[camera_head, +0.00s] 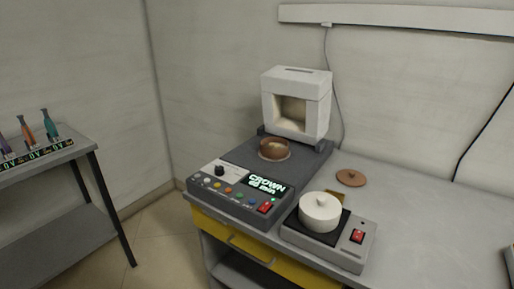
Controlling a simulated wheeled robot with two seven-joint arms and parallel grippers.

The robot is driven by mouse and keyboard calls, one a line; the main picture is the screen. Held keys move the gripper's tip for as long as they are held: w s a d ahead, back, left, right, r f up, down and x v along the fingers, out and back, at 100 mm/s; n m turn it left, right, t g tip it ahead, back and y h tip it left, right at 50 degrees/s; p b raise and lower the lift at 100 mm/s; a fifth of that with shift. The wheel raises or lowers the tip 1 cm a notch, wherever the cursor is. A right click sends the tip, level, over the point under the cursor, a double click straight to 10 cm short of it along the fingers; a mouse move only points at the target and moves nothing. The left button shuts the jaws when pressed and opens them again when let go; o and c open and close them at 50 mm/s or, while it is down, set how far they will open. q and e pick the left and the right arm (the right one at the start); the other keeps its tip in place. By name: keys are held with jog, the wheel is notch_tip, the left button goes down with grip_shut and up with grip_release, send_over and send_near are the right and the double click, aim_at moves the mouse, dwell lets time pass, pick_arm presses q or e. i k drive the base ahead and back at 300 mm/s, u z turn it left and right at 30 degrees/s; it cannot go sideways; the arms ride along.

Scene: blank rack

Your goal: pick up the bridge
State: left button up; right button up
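I cannot make out a bridge for certain in the head view. A small brown round dish (274,149) sits on the dark furnace platform, in front of the white furnace chamber (297,103). What lies inside the dish is too small to tell. A flat brown disc with a small knob (351,178), like a lid, lies on the grey bench to the right of the furnace. Neither of my grippers is in view.
The furnace panel (238,189) reads "CROWN 60 min". A lidded white pot (320,212) stands on a hotplate (346,258) at the bench's front. A side table (62,152) with several coloured tools stands at left.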

aim_at(271, 146)
jog(key=u, duration=1.45)
jog(key=i, duration=2.7)
jog(key=z, duration=2)
